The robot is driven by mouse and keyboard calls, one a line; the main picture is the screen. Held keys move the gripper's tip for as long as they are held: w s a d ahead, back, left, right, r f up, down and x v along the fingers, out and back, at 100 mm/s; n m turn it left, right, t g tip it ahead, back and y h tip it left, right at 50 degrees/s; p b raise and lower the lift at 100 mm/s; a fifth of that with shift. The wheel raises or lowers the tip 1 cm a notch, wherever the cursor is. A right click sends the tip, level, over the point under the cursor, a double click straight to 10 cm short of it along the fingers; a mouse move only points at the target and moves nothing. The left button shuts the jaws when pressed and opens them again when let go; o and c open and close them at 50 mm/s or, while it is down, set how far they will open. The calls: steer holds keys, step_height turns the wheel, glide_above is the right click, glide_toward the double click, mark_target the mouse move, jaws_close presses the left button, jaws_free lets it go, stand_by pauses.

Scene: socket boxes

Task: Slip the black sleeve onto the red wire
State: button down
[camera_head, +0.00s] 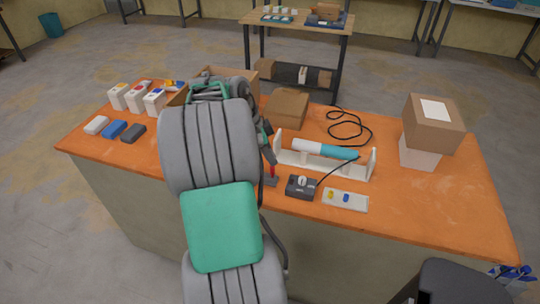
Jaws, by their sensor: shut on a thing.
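My gripper (267,152) is mostly hidden behind my own arm; only its dark right side shows, left of the white stand. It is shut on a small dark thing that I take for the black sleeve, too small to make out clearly. The red wire (272,170) shows as a short, roughly upright red piece just below the gripper, over a small dark grey base (271,182) on the orange table. I cannot tell whether the sleeve touches the wire or is around it.
A white-and-blue tool (325,150) lies on a white stand (345,171), right of the gripper. A dark box with a knob (302,187) and a pale tray (345,200) stand in front. Cardboard boxes (288,108) are behind; a stacked box (433,125) is at right. The front right table is clear.

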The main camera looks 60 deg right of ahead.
steer(key=shift+f, duration=0.15)
steer(key=c, duration=1)
jaws_free()
steer(key=shift+o, duration=0.2)
step_height(320, 180, up, 8)
steer(key=p, duration=0.6)
steer(key=shift+f, duration=0.25)
